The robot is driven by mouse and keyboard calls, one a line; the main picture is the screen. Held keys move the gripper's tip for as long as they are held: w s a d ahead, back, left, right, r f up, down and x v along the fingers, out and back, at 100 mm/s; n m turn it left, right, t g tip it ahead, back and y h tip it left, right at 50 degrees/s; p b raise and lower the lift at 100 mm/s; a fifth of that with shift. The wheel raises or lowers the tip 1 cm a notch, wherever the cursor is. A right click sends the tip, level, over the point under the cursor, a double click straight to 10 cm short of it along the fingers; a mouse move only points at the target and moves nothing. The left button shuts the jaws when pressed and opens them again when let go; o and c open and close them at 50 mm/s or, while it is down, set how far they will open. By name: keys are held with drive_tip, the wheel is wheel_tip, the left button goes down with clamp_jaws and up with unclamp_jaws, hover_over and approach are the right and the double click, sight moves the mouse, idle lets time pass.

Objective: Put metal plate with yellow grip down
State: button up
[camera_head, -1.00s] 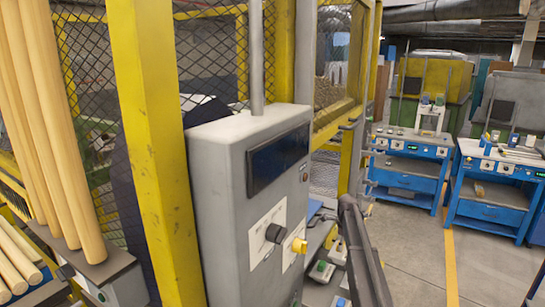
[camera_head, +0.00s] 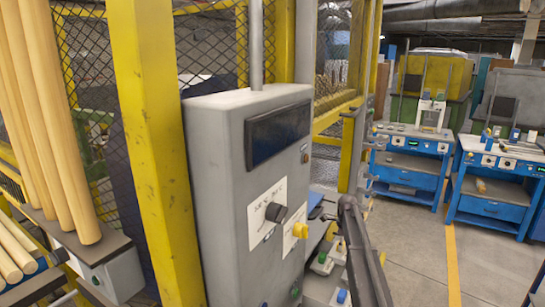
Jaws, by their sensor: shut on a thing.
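A dark, long link of my arm (camera_head: 364,255) runs up from the lower edge of the head view, right of the grey control box. My gripper cannot be made out at its end. I cannot identify the metal plate with a yellow grip. A yellow knob (camera_head: 300,230) shows on the side of the control box, but it appears to be part of the box.
The grey control box (camera_head: 218,190) and a yellow post (camera_head: 152,120) of the mesh guard stand close in front. Wooden rods (camera_head: 62,150) stand at left. Blue workbenches (camera_head: 408,172) stand at back right. Open grey floor (camera_head: 420,250) lies before them.

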idle(0.4)
idle(2.3)
drive_tip(key=shift+r, duration=0.1)
wheel_tip(320, 180, up, 7)
drive_tip(key=p, duration=0.7)
wheel_tip(320, 180, down, 7)
drive_tip(key=b, duration=0.7)
idle(0.4)
idle(0.5)
idle(2.2)
